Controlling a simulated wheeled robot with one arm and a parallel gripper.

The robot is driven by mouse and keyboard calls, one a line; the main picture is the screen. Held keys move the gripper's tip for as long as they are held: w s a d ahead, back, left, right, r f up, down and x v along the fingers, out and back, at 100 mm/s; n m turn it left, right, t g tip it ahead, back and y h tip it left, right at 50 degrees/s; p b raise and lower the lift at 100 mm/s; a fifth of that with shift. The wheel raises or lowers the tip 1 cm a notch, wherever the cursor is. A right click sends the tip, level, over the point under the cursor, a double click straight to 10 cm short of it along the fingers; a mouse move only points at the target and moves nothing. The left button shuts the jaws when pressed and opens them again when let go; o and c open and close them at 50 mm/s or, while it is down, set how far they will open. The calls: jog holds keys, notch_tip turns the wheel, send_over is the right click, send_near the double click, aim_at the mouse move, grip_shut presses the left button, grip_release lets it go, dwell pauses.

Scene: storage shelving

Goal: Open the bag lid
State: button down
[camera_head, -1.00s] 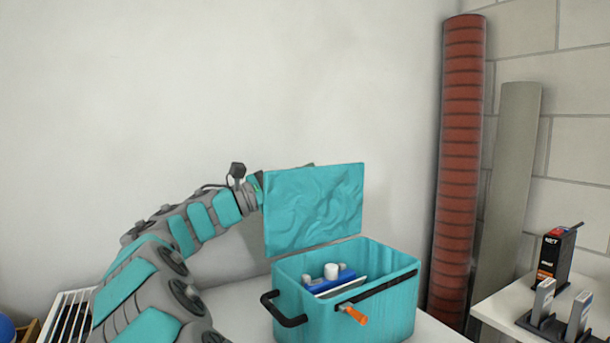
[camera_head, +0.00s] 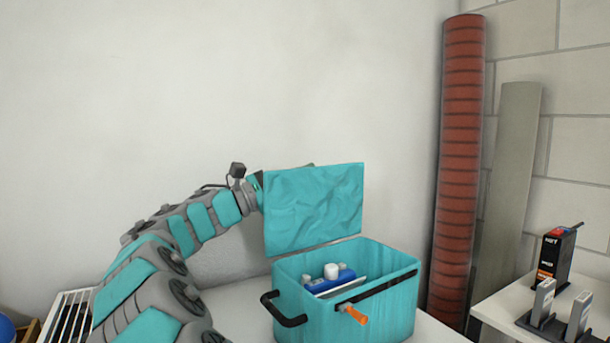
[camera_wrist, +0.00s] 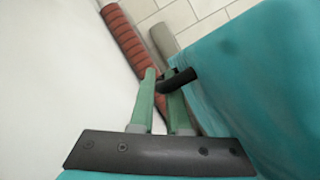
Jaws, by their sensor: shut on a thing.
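The teal bag (camera_head: 345,300) stands on a white surface in the head view, with a black side handle and an orange tab on its front strap. Its lid (camera_head: 315,208) stands upright at the back edge, so the bag is open. A blue item (camera_head: 329,280) with a white cap shows inside. My gripper is hidden behind the lid in the head view. In the wrist view my gripper (camera_wrist: 165,85) has its green fingers shut on a black handle (camera_wrist: 178,79) next to the teal lid (camera_wrist: 262,85).
A tall red ribbed column (camera_head: 460,165) and a grey board (camera_head: 508,180) stand at the right by the wall. A white table (camera_head: 500,300) at the far right holds a black boxed device (camera_head: 556,255) and small grey items. A slatted white rack (camera_head: 65,318) is at lower left.

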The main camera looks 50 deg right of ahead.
jog(key=shift+w+f, duration=0.1)
jog(key=shift+w+d+f+n+t+h, duration=0.15)
jog(key=shift+w+f+n+t+h, duration=0.15)
jog(key=shift+w+n, duration=0.45)
jog(key=shift+w+d+f+n+t+h, duration=0.2)
jog(key=shift+w+f+n+h, duration=0.1)
jog(key=shift+w+n, duration=0.45)
jog(key=c, duration=1.2)
grip_release()
jog(key=shift+s+r, duration=0.1)
jog(key=shift+s, duration=0.05)
jog(key=shift+o, duration=0.2)
jog(key=shift+a, duration=0.15)
jog(key=v, duration=0.7)
jog(key=shift+a+b, duration=0.3)
